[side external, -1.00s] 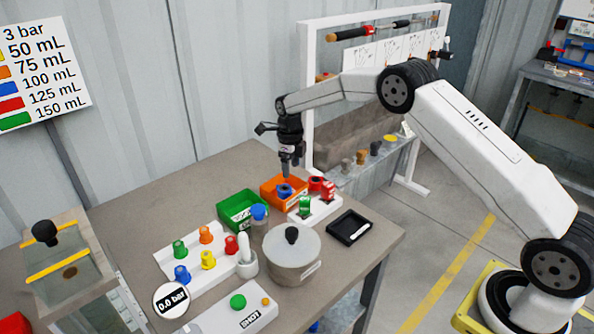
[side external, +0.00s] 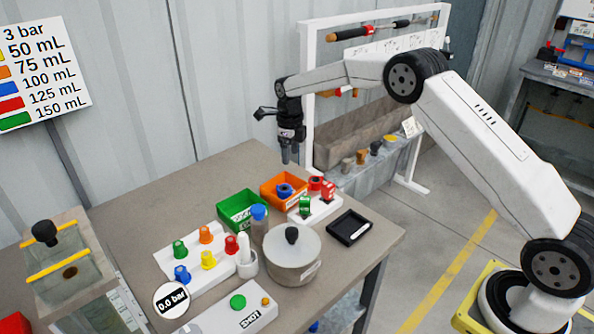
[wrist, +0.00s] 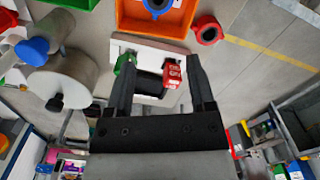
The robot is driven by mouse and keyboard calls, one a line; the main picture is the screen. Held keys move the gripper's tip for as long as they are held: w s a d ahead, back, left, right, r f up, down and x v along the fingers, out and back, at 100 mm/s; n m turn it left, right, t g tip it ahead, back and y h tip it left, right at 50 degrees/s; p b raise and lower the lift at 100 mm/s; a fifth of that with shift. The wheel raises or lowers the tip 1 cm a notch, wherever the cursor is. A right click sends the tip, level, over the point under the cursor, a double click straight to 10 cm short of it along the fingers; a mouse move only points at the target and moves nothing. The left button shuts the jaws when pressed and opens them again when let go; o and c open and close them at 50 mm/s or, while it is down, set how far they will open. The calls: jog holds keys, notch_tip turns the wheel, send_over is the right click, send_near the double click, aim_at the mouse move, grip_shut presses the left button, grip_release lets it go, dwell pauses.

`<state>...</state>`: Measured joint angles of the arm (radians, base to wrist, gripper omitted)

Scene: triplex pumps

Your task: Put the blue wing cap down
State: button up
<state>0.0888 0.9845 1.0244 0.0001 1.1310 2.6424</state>
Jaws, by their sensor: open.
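The blue wing cap (side external: 284,190) lies inside the orange bin (side external: 272,204) on the table. In the wrist view, part of the blue wing cap (wrist: 157,5) shows in the orange bin (wrist: 150,29) at the top edge. My gripper (side external: 290,159) hangs pointing down above the orange bin, clear of the blue cap. In the wrist view my gripper (wrist: 160,66) has its two fingers well apart with nothing held between them.
A green bin (side external: 238,227) stands to the left of the orange one. A white holder (side external: 316,213) with red and green parts stands to the right. A black tray (side external: 350,228), a lidded pot (side external: 293,262) and a rack of coloured caps (side external: 176,254) are nearer the front.

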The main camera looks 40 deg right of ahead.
jog(key=s+a+r+n+t, duration=0.1)
jog(key=s+a+n, duration=0.1)
jog(key=s+n, duration=1.3)
jog(key=s+a+n+t, duration=0.1)
jog(key=s+a+n, duration=0.2)
jog(key=s+n, duration=1.3)
jog(key=shift+s+a+r+t, duration=0.15)
jog(key=shift+s+r+t, duration=0.15)
jog(key=shift+s+r, duration=0.15)
